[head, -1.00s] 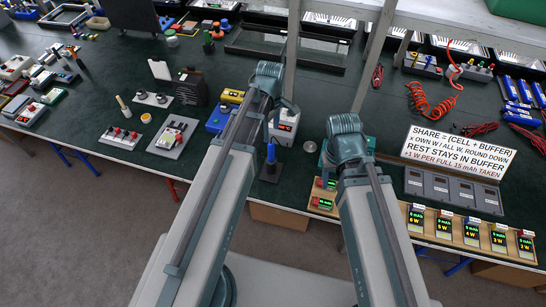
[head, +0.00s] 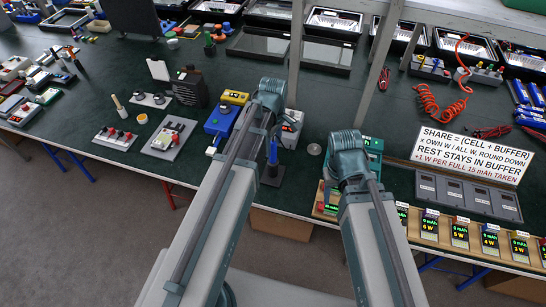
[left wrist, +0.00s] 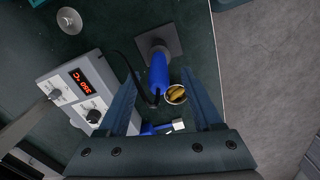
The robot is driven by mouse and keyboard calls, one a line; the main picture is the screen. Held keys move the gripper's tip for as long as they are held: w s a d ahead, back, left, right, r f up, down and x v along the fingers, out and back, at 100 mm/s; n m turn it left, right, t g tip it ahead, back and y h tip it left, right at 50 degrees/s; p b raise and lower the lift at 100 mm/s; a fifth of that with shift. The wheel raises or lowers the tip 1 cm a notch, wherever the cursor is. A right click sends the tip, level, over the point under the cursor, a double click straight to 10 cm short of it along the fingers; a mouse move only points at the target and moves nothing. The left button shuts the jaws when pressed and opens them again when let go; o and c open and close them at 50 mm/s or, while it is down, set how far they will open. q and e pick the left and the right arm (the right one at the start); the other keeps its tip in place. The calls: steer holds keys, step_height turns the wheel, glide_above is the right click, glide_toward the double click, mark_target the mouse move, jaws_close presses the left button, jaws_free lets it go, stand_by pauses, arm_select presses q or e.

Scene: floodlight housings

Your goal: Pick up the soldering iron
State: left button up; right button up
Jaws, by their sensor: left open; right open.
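The soldering iron (head: 273,152) has a blue handle and stands upright in a dark stand (head: 271,177) just right of my left forearm. In the left wrist view its blue handle (left wrist: 159,74) rises from the square dark stand base (left wrist: 172,37). My left gripper (left wrist: 164,103) is open, with one finger on each side of the handle's end in that picture. I cannot tell the remaining distance, and no contact shows. In the head view my left arm hides its fingers. My right arm shows, but its gripper cannot be made out.
A grey station (left wrist: 72,84) with a red 350 °C display stands beside the iron, with a dark cable nearby. A cup of brass wool (left wrist: 176,94) sits close to the handle. A blue box (head: 222,119) stands left of my left arm. A sign (head: 472,154) stands at right.

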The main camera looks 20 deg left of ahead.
mark_target(273, 153)
arm_select(q)
steer(key=shift+w+a+f+b, duration=0.1)
steer(key=shift+w+f+b, duration=0.05)
steer(key=shift+f+b, duration=2.5)
steer(key=shift+r, duration=0.1)
jaws_close()
